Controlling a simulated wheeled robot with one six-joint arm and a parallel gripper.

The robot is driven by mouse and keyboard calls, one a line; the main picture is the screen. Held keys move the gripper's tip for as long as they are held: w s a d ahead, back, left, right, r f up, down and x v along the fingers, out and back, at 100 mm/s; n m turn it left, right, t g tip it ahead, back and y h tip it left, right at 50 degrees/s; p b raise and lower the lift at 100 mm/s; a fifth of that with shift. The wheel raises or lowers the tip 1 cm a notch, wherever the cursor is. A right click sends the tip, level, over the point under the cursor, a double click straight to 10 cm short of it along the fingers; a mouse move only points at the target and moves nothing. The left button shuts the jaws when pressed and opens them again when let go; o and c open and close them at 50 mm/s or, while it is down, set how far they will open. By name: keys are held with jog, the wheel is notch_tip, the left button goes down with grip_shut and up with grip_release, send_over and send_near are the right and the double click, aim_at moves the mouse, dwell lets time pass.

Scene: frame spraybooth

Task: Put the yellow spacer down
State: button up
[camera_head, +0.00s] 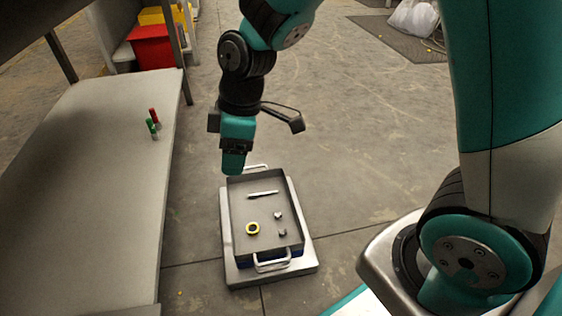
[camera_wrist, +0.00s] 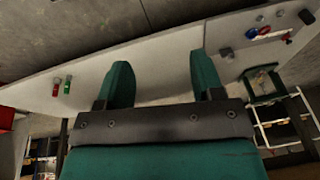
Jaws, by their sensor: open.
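My gripper (camera_head: 233,168) is above the far left end of the tray, away from the spacer. In the wrist view its two green fingers (camera_wrist: 163,82) stand wide apart with nothing between them. The spacer does not show in the wrist view.
The tray also holds a thin rod (camera_head: 263,194) and two small metal parts (camera_head: 278,215). A long grey bench (camera_head: 100,180) stands at left, bearing a red and a green cylinder (camera_head: 152,128). A red bin (camera_head: 155,47) is behind it. Floor right of the tray is clear.

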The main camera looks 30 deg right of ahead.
jog(key=s+r+m, duration=0.3)
jog(key=s+r, duration=0.2)
jog(key=s, duration=0.3)
jog(key=s+r+m+y, duration=0.1)
jog(key=s+r+m, duration=0.2)
jog(key=s+r, duration=0.2)
jog(key=s, duration=0.3)
jog(key=shift+s+d+r, duration=0.2)
jog(key=shift+d+r, duration=0.05)
jog(key=shift+d, duration=0.15)
jog(key=shift+r, duration=0.1)
notch_tip(320, 180, up, 45)
jog(key=p, duration=4.5)
